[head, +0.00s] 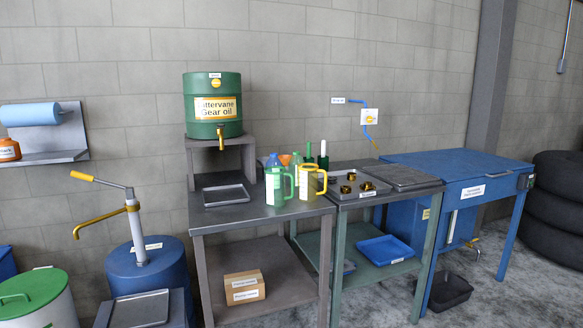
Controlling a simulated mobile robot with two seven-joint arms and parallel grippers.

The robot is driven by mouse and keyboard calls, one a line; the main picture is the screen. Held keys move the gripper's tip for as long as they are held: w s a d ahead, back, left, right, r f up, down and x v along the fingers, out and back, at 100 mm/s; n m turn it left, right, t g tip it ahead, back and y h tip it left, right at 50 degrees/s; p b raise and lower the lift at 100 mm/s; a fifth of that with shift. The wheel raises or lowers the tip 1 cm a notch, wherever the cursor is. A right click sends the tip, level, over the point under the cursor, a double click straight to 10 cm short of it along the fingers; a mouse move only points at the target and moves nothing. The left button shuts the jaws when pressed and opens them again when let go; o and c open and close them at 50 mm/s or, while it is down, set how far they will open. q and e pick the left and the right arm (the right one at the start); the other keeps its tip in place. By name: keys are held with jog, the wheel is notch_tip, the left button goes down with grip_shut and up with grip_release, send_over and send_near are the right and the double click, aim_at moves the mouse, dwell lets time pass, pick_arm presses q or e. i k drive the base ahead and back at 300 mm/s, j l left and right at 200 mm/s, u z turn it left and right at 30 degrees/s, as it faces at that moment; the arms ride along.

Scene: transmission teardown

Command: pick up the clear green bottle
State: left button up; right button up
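On the front right part of the dark grey table (250,217) stands a green container with a side handle (278,187) and a pale label. A yellow jug with a handle (311,182) stands just right of it. Behind them show a blue-topped item (273,160), an orange item (285,159) and two slim green bottles, one with a green top (308,153) and one with a white top (323,158); their lower parts are partly hidden. I cannot tell at this size which of the green ones is clear. Neither of my grippers is in view.
A large green gear oil drum (213,105) sits on a raised stand left of the containers. A shallow tray (224,195) lies below it. On the right are a tray with brass parts (350,194) and a blue bench (455,167). The table's front left is clear.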

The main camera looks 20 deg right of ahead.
aim_at(296, 159)
jog(key=i+l, duration=0.2)
jog(key=i, duration=0.25)
jog(key=i+l+z, duration=0.1)
jog(key=i, duration=0.3)
jog(key=l, duration=0.1)
